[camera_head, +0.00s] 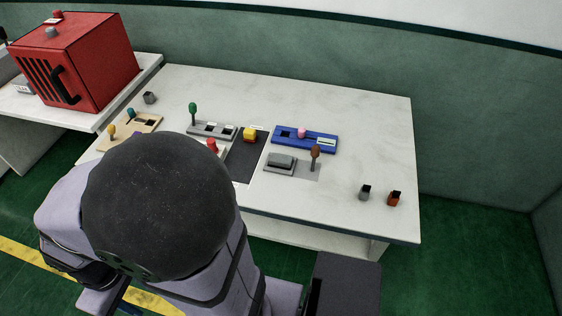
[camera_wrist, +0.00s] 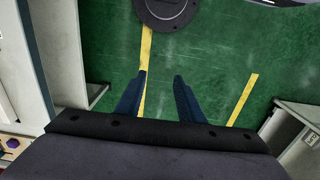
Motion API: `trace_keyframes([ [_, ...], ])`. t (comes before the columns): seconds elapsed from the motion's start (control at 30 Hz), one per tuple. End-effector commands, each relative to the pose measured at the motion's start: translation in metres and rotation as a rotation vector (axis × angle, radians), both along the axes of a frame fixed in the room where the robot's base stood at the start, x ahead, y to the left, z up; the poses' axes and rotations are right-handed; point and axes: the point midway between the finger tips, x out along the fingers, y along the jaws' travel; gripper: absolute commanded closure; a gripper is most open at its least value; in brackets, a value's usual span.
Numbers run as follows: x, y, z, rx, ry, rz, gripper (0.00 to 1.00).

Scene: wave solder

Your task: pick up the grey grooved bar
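On the white table in the head view, a dark grey block (camera_head: 281,161) with a raised top lies on a light grey plate, beside a brown-topped peg (camera_head: 315,156). A flat grey bar with dark and white slots (camera_head: 212,130) lies further left, beside a green-topped peg (camera_head: 193,113). I cannot tell for sure which of them is the grooved bar. My arm hides the table's front left part in the head view.
Small grey (camera_head: 365,192) and red (camera_head: 394,198) pieces stand at right. A red box (camera_head: 78,62) stands far left. The table's right rear is clear.

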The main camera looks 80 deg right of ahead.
Motion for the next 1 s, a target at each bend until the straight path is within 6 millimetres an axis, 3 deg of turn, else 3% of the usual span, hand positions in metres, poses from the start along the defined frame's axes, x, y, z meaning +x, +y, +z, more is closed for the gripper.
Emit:
trace_keyframes([
  [0.03,0.0,0.0,0.0,0.0,0.0,0.0,0.52],
  [0.17,0.0,0.0,0.0,0.0,0.0,0.0,0.21],
  [0.2,0.0,0.0,0.0,0.0,0.0,0.0,0.2],
  [0.47,0.0,0.0,0.0,0.0,0.0,-0.001,0.2],
  [0.63,0.0,-0.011,-0.001,0.0,0.0,-0.05,0.2],
  [0.83,-0.011,-0.05,-0.012,0.004,0.035,-0.233,0.2],
  [1.0,-0.041,-0.09,-0.034,0.028,0.116,-0.468,0.2],
])
